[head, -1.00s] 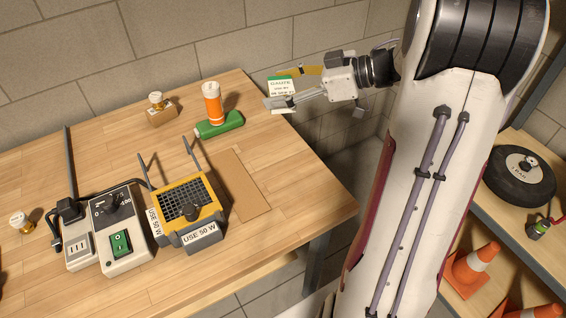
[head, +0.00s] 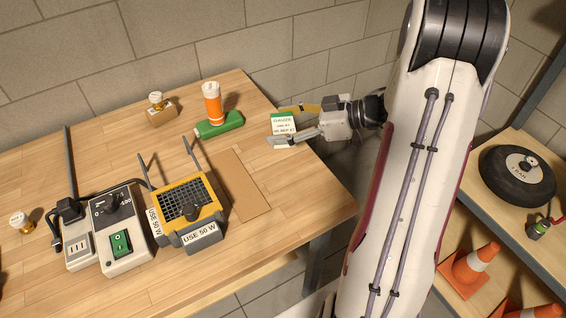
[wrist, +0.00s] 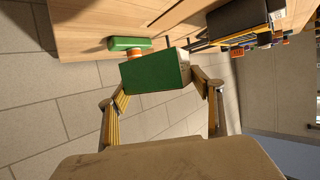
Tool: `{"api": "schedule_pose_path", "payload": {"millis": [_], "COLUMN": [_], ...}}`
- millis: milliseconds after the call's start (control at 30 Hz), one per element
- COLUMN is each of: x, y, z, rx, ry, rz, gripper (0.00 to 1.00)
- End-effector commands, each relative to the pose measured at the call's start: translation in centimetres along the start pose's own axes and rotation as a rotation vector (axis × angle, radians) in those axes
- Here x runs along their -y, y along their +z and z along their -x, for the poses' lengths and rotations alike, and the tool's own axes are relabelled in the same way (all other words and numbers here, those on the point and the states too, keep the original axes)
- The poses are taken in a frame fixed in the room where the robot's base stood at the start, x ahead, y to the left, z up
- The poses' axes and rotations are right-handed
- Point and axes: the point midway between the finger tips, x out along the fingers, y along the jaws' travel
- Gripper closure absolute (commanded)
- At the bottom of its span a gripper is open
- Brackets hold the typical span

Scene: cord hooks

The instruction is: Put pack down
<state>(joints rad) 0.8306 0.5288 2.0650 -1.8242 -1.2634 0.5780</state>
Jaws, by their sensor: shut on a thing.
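The pack (head: 283,123) is a small box with a white printed label and a green top. In the wrist view its green face (wrist: 155,72) fills the space between the fingers. My gripper (head: 284,124) is shut on it near the right edge of the wooden bench (head: 310,185). I cannot tell whether the pack touches the bench. A flat brown cardboard piece (head: 245,185) lies on the bench to the left of and nearer than the pack.
A green bottle (head: 219,125) lies beside an orange white-capped container (head: 212,104). A yellow-framed device (head: 185,205) with upright prongs and a grey switch box (head: 120,240) stand left of the cardboard. A small brown block with a knob (head: 160,112) sits farther back.

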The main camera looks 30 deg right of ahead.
Motion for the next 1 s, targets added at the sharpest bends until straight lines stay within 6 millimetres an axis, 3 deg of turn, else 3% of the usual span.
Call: {"api": "schedule_pose_path", "payload": {"millis": [567, 1000], "x": [0.0, 0.0], "y": [0.8, 5.3], "z": [-0.3, -2.2], "rx": [0.0, 0.0], "ry": [0.0, 0.0], "rz": [-0.001, -0.003], "gripper": [0.56, 0.56]}}
